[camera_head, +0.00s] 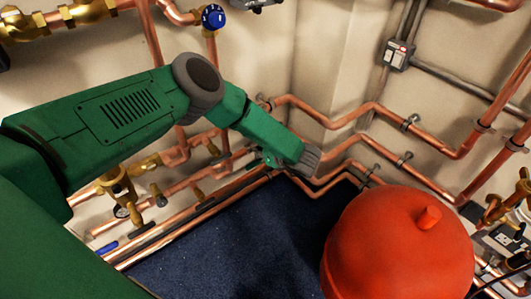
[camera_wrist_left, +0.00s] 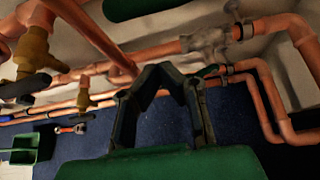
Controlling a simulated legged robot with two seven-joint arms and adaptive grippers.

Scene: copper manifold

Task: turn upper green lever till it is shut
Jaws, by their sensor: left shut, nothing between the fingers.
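My left gripper (camera_wrist_left: 160,72) shows in the left wrist view with its dark fingers bowed and their tips together, holding nothing. In the head view my green left arm reaches down toward the pipes at the wall corner. Small green parts show beneath its wrist, and I cannot tell lever from finger there. The lever's exact angle is unclear. My right gripper is out of view.
Copper pipes (camera_head: 330,124) bend along both walls around the corner. A large red tank (camera_head: 400,245) stands at the right. A blue-handled valve (camera_head: 213,17) is at the top. The dark blue floor (camera_head: 230,250) is open. A green container (camera_wrist_left: 22,148) lies at the left.

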